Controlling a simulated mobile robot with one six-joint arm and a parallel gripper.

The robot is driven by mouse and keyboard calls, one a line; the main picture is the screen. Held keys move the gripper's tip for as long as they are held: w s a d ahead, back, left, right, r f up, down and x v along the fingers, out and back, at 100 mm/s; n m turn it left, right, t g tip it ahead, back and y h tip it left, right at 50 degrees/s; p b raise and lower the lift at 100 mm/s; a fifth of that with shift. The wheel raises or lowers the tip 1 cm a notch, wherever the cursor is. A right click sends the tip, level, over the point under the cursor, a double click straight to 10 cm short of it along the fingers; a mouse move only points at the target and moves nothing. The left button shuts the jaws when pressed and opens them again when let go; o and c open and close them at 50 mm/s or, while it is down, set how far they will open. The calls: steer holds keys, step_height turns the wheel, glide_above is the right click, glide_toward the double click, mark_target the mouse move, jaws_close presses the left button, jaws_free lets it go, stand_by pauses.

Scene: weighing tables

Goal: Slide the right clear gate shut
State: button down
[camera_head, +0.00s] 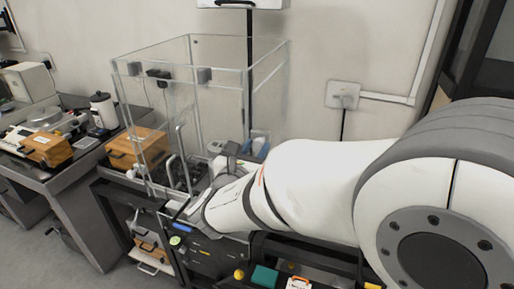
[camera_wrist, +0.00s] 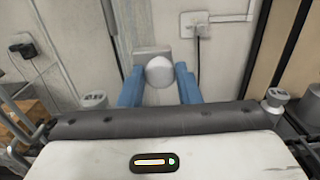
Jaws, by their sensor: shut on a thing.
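The clear-walled box (camera_head: 190,70) stands on the bench left of my arm. Its right clear side panel (camera_head: 268,68) appears as a see-through pane with pale edges; how far the gate stands along its opening cannot be told. My gripper (camera_head: 258,143) is low at the box's right side, partly hidden by my own wrist. In the wrist view my gripper's two blue fingers (camera_wrist: 159,82) are shut on a pale rounded knob (camera_wrist: 159,70), one finger on each side. A grey plate (camera_wrist: 152,51) shows just behind the knob.
A wall socket (camera_head: 343,95) with a cable hangs behind the bench. A side table (camera_head: 60,170) with a white bottle (camera_head: 103,110) stands left.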

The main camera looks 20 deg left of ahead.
step_height(320, 180, down, 25)
steer(key=b, duration=1.8)
steer(key=shift+r, duration=0.15)
steer(key=c, duration=1.4)
jaws_free()
steer(key=shift+c, duration=0.2)
steer(key=o, duration=0.4)
steer(key=shift+c, duration=0.2)
steer(key=s+p, duration=0.1)
steer(key=s, duration=0.6)
steer(key=shift+s+a, duration=0.3)
steer(key=shift+s, duration=0.1)
